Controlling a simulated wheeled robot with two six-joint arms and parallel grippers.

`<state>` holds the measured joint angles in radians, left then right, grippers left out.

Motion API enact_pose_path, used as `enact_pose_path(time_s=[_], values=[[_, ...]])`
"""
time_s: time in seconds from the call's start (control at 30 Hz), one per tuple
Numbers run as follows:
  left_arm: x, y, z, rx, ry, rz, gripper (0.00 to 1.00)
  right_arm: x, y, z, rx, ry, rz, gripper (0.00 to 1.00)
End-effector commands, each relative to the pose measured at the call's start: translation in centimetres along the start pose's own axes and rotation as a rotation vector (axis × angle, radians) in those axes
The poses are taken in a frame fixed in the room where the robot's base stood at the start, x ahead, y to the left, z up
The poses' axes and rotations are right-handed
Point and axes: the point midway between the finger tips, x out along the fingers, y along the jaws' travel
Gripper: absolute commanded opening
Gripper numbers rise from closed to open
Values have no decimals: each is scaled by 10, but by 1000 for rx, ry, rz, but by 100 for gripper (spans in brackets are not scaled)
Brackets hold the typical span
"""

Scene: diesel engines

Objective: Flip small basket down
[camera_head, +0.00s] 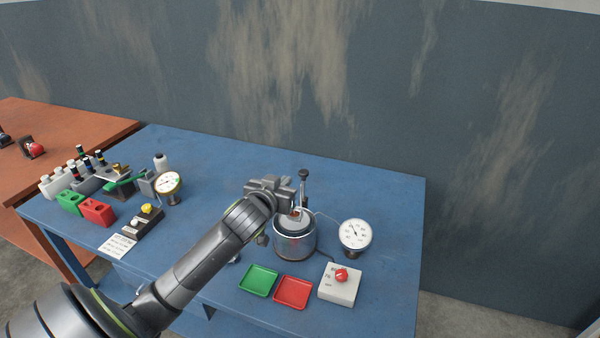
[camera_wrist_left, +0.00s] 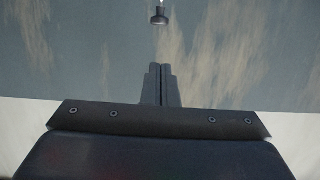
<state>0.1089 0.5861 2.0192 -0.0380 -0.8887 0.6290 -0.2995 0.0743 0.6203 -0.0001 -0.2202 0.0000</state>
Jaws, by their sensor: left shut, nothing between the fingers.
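I cannot clearly make out a small basket. A round metal pot (camera_head: 294,243) stands on the blue table, its top partly hidden by my left gripper. A thin upright rod with a dark knob (camera_head: 304,174) rises behind the pot. My left gripper (camera_head: 289,192) is above the pot, close to the rod, shut and empty. In the left wrist view its shut fingers (camera_wrist_left: 160,86) point at the wall, with the dark knob (camera_wrist_left: 159,18) beyond the tips, apart from them. My right gripper is not in view.
A dial gauge (camera_head: 355,234) stands right of the pot. A green tray (camera_head: 259,280), a red tray (camera_head: 292,292) and a switch box with a red knob (camera_head: 340,286) lie in front. Bottles, blocks and another gauge (camera_head: 168,183) fill the table's left. The back right is clear.

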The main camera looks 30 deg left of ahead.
Motion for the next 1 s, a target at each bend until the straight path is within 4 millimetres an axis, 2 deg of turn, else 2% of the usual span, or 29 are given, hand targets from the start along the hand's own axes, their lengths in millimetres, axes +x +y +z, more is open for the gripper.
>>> enact_pose_path(time_s=[0.03, 0.13, 0.57, 0.77, 1.0], values=[[2, 0, -12, -5, 24, 3, 0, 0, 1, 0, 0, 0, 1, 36], [4, 0, -23, -13, 48, 10, 0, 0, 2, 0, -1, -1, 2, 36], [6, 1, -24, -15, 51, 10, 0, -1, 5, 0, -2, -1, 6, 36], [25, 1, -26, -17, 50, 10, 0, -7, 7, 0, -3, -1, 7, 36], [59, 1, -28, -17, 49, 10, 0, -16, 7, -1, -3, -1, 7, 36]])
